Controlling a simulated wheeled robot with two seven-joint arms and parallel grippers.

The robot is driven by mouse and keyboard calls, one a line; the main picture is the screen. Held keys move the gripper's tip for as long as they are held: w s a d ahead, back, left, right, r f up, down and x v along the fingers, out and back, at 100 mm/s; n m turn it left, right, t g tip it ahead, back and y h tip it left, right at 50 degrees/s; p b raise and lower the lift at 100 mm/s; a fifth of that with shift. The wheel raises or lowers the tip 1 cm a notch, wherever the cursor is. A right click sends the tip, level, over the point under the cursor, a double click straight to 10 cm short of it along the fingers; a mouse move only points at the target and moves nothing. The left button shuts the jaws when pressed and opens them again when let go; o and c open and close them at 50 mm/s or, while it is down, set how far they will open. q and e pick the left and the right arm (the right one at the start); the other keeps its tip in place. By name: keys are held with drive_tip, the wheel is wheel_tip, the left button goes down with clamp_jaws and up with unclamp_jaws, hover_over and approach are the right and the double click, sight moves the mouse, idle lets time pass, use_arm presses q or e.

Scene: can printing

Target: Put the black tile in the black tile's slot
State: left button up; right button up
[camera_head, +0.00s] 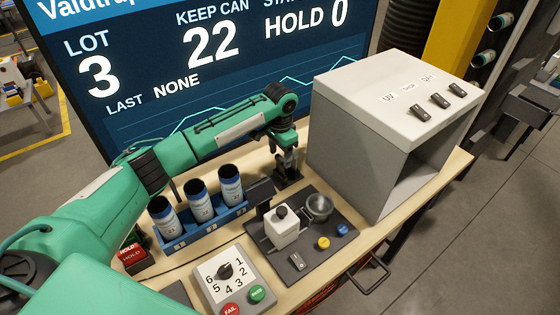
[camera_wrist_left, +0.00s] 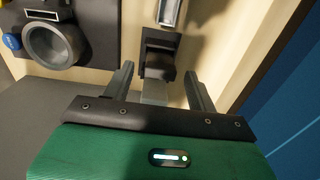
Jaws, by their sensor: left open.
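My left gripper (camera_head: 288,160) reaches over the back of the bench, beside the grey box. In the left wrist view its two fingers (camera_wrist_left: 160,82) are apart. A small dark block (camera_wrist_left: 160,66), possibly the black tile, shows between or just beyond the fingers; contact cannot be told. It stands at a dark holder (camera_wrist_left: 161,40). In the head view a dark base (camera_head: 287,183) shows under the gripper, partly hidden by it. I cannot make out which recess is the black tile's slot. My right gripper is not in view.
A blue rack (camera_head: 208,232) holds three cans left of the gripper. The grey box (camera_head: 345,130) stands close on the right. A dial panel (camera_head: 232,280) and red HOLD block (camera_head: 131,256) are nearer.

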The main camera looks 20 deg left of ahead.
use_arm(q)
wheel_tip(320, 180, up, 9)
drive_tip(key=b, duration=0.1)
drive_tip(key=shift+b, duration=0.4)
